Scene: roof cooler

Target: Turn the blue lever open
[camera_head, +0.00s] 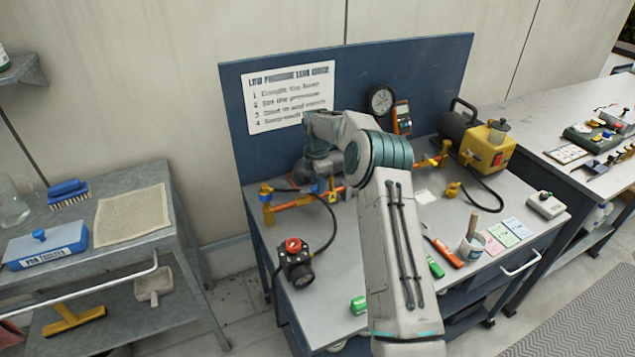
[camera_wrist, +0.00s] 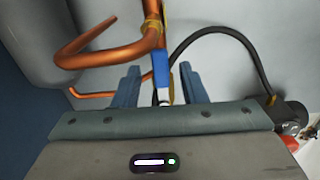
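The blue lever (camera_wrist: 161,68) shows in the wrist view, on a copper pipe (camera_wrist: 105,48) beside a yellow fitting. It points down the picture toward my gripper (camera_wrist: 159,82). My gripper's two blue-grey fingers are spread apart, one on each side of the lever, with a visible gap on both sides. In the head view the copper pipework (camera_head: 295,203) runs low across the workbench, and my arm covers part of it. My gripper is hard to make out there, and I cannot clearly pick out the lever.
A black hose (camera_wrist: 210,32) arcs right of the lever. On the workbench (camera_head: 335,270) stand a black device with a red top (camera_head: 296,262), a yellow pump (camera_head: 487,150) and a cup (camera_head: 472,245). A blue back panel (camera_head: 235,110) with an instruction sheet (camera_head: 290,97) rises behind.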

